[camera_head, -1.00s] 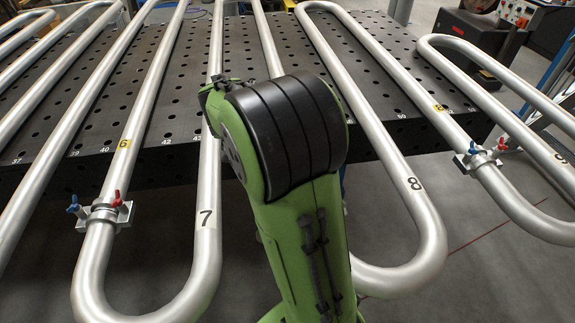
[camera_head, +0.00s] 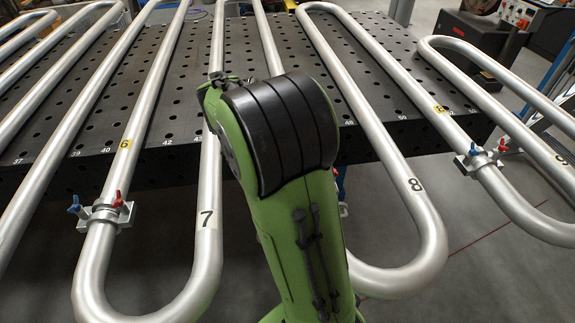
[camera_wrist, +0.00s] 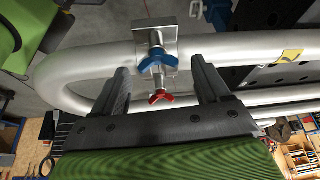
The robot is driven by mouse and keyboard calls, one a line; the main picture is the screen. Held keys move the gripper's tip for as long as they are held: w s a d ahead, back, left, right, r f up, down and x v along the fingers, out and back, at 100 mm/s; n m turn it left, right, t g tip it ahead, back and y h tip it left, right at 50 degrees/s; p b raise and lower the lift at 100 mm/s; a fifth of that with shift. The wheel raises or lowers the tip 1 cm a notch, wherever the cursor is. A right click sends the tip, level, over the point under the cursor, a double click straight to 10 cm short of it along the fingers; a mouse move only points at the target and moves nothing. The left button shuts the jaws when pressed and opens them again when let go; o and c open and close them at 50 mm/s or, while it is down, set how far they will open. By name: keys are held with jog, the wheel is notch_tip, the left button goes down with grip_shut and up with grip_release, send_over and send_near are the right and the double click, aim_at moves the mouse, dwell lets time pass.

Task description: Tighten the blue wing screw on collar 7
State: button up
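In the wrist view, a blue wing screw (camera_wrist: 158,61) sits on a metal collar (camera_wrist: 155,36) around a silver pipe. A red wing screw (camera_wrist: 160,97) is on the same collar, nearer my gripper. My gripper (camera_wrist: 158,68) is open, with one finger on each side of the screws. The blue screw lies between the fingertips in the picture; no contact shows. No collar number is readable there. In the head view, the label 7 (camera_head: 206,219) is on a pipe left of my arm.
Other collars with blue and red screws show at left (camera_head: 104,214) and right (camera_head: 479,160) in the head view. Serpentine pipes run over a dark perforated table (camera_head: 235,100). A pipe bend (camera_wrist: 60,75) lies close to my gripper's left finger.

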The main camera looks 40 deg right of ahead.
jog(key=p+v, duration=0.8)
jog(key=v, duration=0.7)
jog(key=shift+r+p, duration=0.3)
jog(key=shift+r, duration=0.05)
jog(key=shift+f, duration=0.1)
